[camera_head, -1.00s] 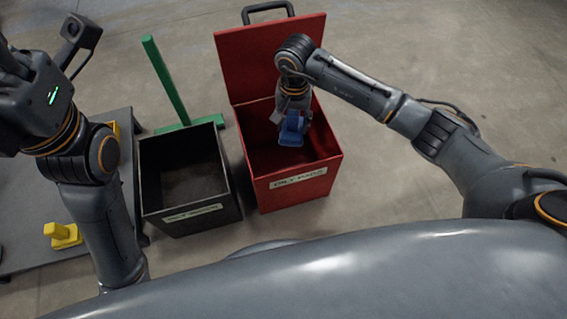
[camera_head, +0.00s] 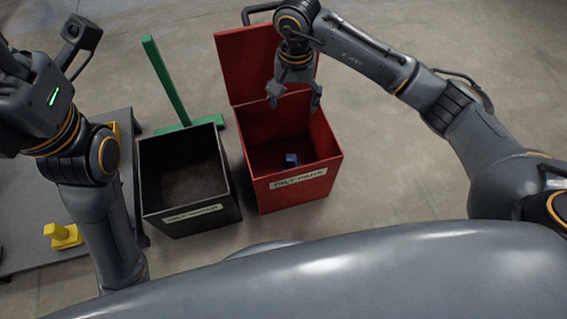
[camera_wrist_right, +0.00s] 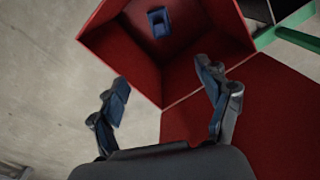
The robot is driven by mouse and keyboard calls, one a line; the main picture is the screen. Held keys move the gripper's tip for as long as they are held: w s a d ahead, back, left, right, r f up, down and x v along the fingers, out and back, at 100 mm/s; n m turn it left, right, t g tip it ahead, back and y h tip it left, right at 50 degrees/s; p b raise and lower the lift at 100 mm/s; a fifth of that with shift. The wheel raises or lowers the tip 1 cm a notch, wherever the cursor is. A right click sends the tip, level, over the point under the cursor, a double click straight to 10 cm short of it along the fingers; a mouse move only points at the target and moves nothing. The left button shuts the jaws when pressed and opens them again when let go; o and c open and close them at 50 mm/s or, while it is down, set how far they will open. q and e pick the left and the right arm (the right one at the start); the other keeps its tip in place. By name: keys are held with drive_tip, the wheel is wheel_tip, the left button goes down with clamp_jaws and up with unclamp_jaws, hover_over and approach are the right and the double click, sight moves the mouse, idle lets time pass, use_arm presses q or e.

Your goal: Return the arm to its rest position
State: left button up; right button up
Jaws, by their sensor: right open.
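My right gripper (camera_head: 294,98) is open and empty above the back part of the red bin (camera_head: 318,186), in front of its raised lid. Its two spread fingers also show in the right wrist view (camera_wrist_right: 165,98). A small blue object (camera_head: 291,159) lies on the floor of the red bin, apart from the gripper; it also shows in the right wrist view (camera_wrist_right: 159,22). My left arm comes in at the left edge. Its gripper fingers are not visible in the head view.
A black bin (camera_head: 190,222) with a label stands left of the red bin and looks empty. A green post (camera_head: 166,80) on a green base stands behind it. A grey platform (camera_head: 25,205) with a yellow block (camera_head: 63,236) is at the left. Floor at the right is clear.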

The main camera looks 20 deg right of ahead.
drive_tip(key=shift+r, duration=1.7)
